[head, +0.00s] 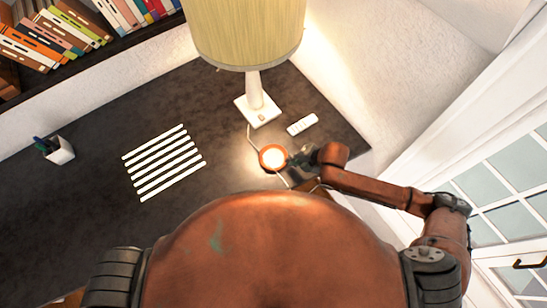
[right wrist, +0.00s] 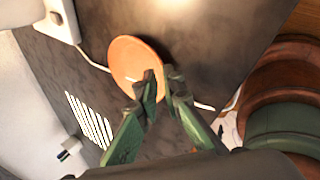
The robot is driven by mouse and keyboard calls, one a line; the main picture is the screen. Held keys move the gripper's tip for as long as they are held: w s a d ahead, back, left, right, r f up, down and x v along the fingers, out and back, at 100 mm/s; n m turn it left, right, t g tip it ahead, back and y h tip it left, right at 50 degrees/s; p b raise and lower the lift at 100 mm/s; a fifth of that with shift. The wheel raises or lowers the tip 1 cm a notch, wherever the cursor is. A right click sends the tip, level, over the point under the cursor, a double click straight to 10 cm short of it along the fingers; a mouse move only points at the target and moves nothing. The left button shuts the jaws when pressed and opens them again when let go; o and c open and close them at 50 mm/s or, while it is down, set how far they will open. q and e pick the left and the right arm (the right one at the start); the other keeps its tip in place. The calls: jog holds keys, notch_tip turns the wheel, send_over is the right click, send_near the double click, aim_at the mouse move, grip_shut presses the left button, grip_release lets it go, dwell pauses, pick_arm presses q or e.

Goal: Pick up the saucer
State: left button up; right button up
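The saucer (head: 272,157) is a round orange dish at the front right of the dark desk, brightly lit at its centre. In the right wrist view the saucer (right wrist: 133,58) lies just beyond my fingers, with a dark shadow along its right edge. My right gripper (head: 306,158) reaches it from the right. In the right wrist view its green fingers (right wrist: 161,80) are close together at the saucer's rim, one over the dish and one at its outer edge. They look shut on the rim. Whether the saucer is off the desk cannot be told. My left gripper is not in view.
A lamp (head: 254,95) with a yellow shade stands behind the saucer, its cord running past it. A white remote (head: 302,124) lies to the right. Several white strips (head: 163,162) and a pen cup (head: 60,150) are to the left. The desk between is clear.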

aim_at(287, 165)
jog(key=shift+x, duration=1.85)
jog(key=shift+r, duration=0.1)
grip_shut()
